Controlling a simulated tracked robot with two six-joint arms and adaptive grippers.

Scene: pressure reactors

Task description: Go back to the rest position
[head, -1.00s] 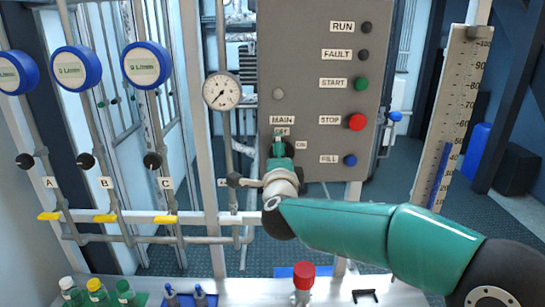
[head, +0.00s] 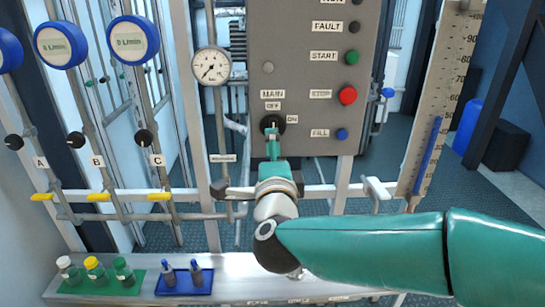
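My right arm, green with dark joints, comes in from the right of the head view. Its gripper (head: 272,140) points up the grey control panel (head: 305,60), its tip just below and in front of the black MAIN knob (head: 271,123). The knob has OFF and ON labels, and its lower part is covered by the gripper. I cannot tell whether the tip touches the knob, or whether the fingers are open or shut. My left arm and gripper are not in view.
The panel has a green START button (head: 352,57), red STOP button (head: 347,95) and blue FILL button (head: 341,134). A pressure gauge (head: 211,66) hangs left. Pipes A, B and C have yellow handles (head: 160,197). Vials stand on a green tray (head: 95,290); a scaled level tube (head: 435,150) stands right.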

